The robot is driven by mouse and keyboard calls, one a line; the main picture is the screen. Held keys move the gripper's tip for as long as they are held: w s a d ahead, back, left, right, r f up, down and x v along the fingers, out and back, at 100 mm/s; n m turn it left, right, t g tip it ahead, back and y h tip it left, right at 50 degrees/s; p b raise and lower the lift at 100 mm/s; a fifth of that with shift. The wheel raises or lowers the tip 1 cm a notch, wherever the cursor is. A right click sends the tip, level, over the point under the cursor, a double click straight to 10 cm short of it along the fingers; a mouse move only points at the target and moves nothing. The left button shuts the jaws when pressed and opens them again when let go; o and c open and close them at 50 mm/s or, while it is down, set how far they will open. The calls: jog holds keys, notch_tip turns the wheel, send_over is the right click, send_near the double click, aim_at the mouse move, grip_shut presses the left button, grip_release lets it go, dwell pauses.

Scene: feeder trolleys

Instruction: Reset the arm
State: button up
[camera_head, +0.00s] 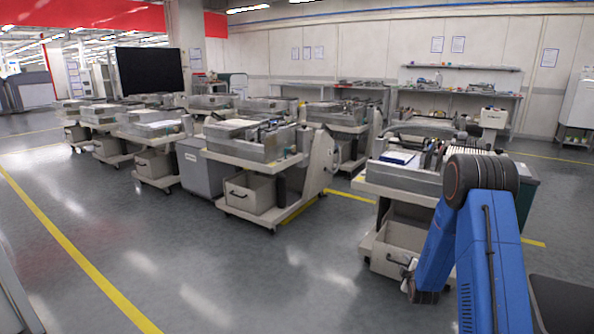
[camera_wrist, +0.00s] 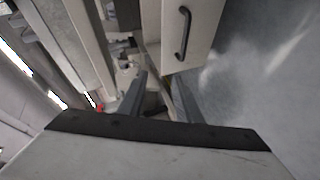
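My blue arm (camera_head: 491,255) stands at the right of the head view, folded at a dark elbow, with one link running down beside the nearest trolley. A pale drawer front with a black handle (camera_wrist: 183,33) lies beyond the fingers, at the top of that view.
The nearest feeder trolley (camera_head: 383,190) is close to the left of my arm. More trolleys (camera_head: 245,165) stand in rows to the left and behind. The grey floor (camera_head: 190,250) at the left front is clear, with yellow lines. Shelves and benches line the back wall.

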jog(key=s+a+r+m+g+y, duration=0.1)
jog(key=s+a+r+m+g, duration=0.3)
jog(key=s+r, duration=0.7)
jog(key=s+a+r+m, duration=0.2)
jog(key=s+a+r, duration=0.4)
jog(key=s+r, duration=0.5)
jog(key=s+a+r+m+g, duration=0.1)
jog(key=s+a+r+m, duration=0.1)
jog(key=s, duration=0.9)
jog(key=s+a+r+m+g, duration=0.2)
jog(key=s+r, duration=0.1)
jog(key=s, duration=0.9)
jog(key=s+a+r+m+g+y, duration=0.1)
jog(key=s+a+r+m+g, duration=0.1)
jog(key=s, duration=1)
jog(key=shift+s+a+r+m, duration=0.25)
jog(key=shift+a+r+m, duration=0.15)
jog(key=shift+r, duration=0.2)
jog(key=shift+w, duration=0.1)
